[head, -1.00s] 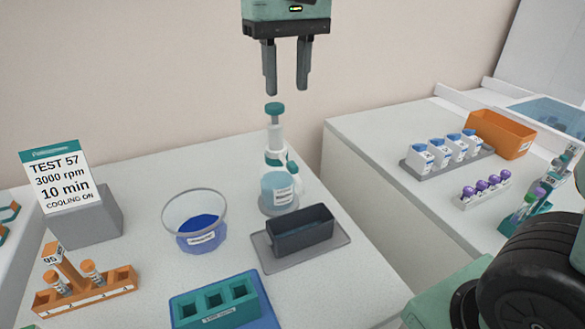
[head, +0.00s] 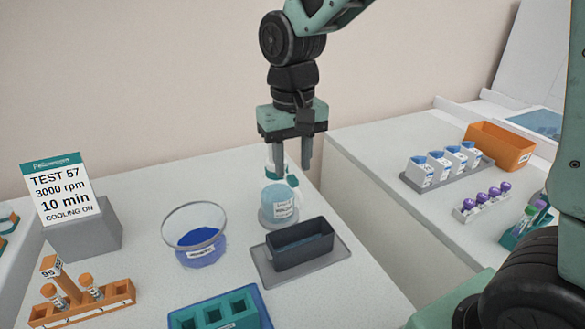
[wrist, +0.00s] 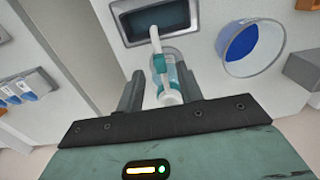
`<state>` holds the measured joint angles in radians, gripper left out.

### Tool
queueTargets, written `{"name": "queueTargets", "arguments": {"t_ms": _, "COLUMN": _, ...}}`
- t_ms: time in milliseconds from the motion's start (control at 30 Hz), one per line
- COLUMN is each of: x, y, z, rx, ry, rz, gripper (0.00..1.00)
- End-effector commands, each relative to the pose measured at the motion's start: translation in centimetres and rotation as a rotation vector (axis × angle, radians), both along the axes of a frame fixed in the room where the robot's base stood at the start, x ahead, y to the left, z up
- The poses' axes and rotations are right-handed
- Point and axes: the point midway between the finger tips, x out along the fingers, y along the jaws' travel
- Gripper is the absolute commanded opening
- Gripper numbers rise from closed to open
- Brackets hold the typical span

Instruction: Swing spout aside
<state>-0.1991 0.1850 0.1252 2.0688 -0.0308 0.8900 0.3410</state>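The dispenser (head: 279,205) is a bottle with a light-blue body, a label and a white and teal pump head.
A glass bowl of blue liquid (head: 198,243) stands left of the dispenser. The bin sits on a grey tray (head: 335,254). A teal rack (head: 222,318) and an orange tube rack (head: 85,308) are nearer. A gap separates the right bench (head: 400,205), with bottles and tubes.

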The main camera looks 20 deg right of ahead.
Motion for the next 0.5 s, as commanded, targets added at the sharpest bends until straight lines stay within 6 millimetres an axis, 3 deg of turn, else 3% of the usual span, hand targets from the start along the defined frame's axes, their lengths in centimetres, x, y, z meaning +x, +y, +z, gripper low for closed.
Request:
{"name": "queueTargets", "arguments": {"t_ms": 200, "x": 0.0, "y": 0.0, "z": -2.1, "rx": 0.0, "ry": 0.002, "rz": -0.001, "gripper": 0.36}}
{"name": "queueTargets", "arguments": {"t_ms": 500, "x": 0.0, "y": 0.0, "z": -2.5, "rx": 0.001, "ry": -0.001, "rz": -0.001, "gripper": 0.36}}
